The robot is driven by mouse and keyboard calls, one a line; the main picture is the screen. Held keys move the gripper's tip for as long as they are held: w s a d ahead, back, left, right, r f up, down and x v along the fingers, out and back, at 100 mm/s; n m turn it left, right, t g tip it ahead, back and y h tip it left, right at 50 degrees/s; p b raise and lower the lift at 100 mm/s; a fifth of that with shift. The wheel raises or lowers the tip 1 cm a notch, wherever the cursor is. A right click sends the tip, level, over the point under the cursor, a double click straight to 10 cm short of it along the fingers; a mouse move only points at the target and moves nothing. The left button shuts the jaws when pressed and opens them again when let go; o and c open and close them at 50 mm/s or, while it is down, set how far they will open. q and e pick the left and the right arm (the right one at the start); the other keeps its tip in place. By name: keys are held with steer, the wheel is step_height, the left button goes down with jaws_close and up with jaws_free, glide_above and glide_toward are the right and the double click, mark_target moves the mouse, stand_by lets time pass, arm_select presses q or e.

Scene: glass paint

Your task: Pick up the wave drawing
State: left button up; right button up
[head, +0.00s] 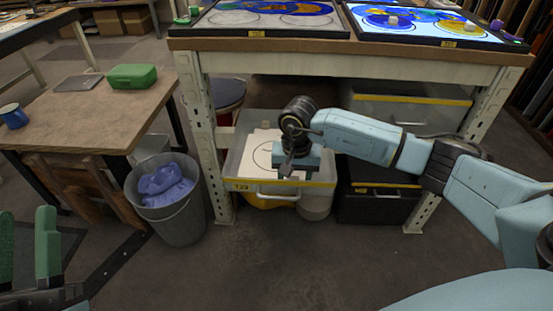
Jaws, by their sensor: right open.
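A white sheet with a dark curved line (260,168) lies in the open grey drawer or bin (233,166) under the workbench. I take it as the drawing; I cannot make out a wave on it. My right gripper (291,176) points down over the right part of the sheet and hides some of it. It is open, and I cannot tell whether its fingers touch the paper. My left gripper (28,213) is at the lower left edge, its green fingers spread apart with nothing between them, far from the sheet.
The workbench (370,62) above carries two panels of coloured glass (265,15) (425,22). A side table (75,115) holds a green box (132,76) and a blue mug (13,115). A waste bin (172,220) stands left of the drawer. The floor in front is clear.

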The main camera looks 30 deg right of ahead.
jaws_close()
steer(key=shift+r, duration=0.15)
